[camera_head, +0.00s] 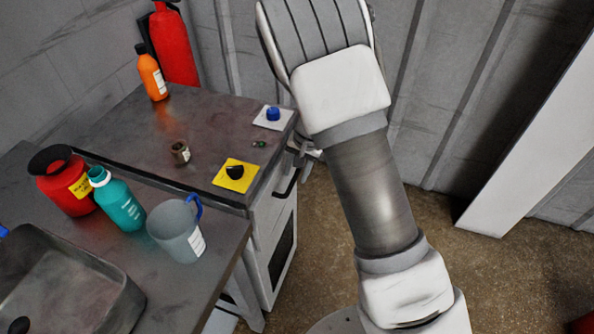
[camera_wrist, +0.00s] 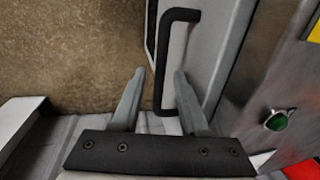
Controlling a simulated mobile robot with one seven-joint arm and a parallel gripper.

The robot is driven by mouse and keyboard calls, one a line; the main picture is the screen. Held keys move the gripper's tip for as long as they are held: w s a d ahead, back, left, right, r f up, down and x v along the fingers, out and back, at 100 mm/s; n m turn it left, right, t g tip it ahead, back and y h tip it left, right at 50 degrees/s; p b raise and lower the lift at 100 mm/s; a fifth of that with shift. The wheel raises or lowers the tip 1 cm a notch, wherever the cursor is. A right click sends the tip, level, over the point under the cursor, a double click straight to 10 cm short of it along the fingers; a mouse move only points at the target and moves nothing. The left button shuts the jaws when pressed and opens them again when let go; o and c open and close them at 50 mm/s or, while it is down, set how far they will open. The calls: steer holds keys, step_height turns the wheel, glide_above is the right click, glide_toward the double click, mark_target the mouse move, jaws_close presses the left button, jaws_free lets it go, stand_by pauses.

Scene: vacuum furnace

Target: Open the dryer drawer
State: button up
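The dryer (camera_head: 262,215) is a pale cabinet with a worn metal top in the head view. Its drawer front (camera_wrist: 222,45) carries a black bar handle (camera_wrist: 163,60), which also shows in the head view (camera_head: 288,182). The drawer looks shut. My gripper (camera_wrist: 159,72) is open in the wrist view, one finger on each side of the handle in the picture. In the head view my arm hides most of the gripper, beside the cabinet's upper front edge.
On the top are a yellow plate with a black knob (camera_head: 235,174), a blue button (camera_head: 273,114), a small brown jar (camera_head: 180,152) and an orange bottle (camera_head: 152,74). A table (camera_head: 215,262) with a cup (camera_head: 177,232) adjoins at left. Floor before the drawer is clear.

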jaws_close()
stand_by(1.2)
